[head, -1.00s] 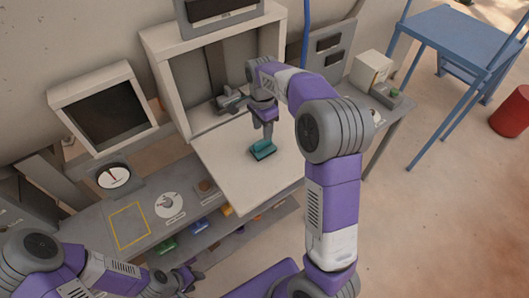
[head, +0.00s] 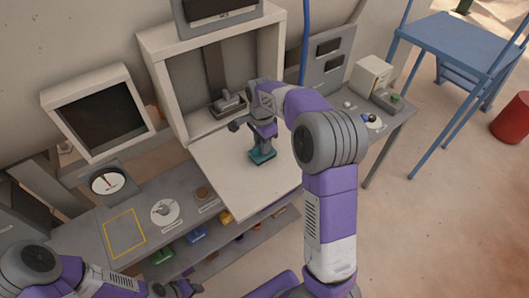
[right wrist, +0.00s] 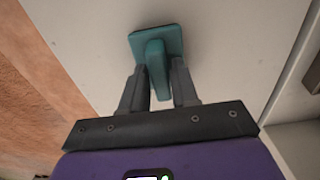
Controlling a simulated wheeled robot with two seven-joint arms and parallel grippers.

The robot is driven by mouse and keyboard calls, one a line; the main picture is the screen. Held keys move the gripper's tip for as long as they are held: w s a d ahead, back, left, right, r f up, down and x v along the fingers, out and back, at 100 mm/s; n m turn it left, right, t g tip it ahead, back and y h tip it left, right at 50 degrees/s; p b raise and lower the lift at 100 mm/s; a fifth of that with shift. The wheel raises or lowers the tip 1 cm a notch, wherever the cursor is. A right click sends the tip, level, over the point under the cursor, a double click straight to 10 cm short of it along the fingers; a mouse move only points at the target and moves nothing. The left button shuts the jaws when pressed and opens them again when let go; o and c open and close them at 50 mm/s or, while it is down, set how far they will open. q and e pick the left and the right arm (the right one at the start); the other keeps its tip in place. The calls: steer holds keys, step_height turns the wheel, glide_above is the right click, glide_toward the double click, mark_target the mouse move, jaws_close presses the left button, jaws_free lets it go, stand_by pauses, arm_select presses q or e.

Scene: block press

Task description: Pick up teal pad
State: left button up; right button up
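The teal pad (head: 262,157) lies on the white board of the press, with its raised handle upward. In the right wrist view the pad (right wrist: 172,37) shows its square base and a narrow handle pointing toward my gripper. My right gripper (right wrist: 159,72) is open, with one finger on each side of the handle and what look like slim gaps between. In the head view the right gripper (head: 263,143) is directly above the pad, low over the board. My left gripper (head: 176,290) is at the bottom edge, far from the pad; its fingers are too small to read.
The white press frame (head: 158,90) stands behind the board (head: 225,175). Left on the grey bench are a dial (head: 107,181), a yellow outlined square (head: 125,233) and a white disc (head: 165,211). Coloured items sit on a shelf below. A cream box (head: 371,76) is at right.

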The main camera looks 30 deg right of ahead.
jaws_close()
steer(key=shift+r+p, duration=2)
steer(key=shift+r, duration=0.3)
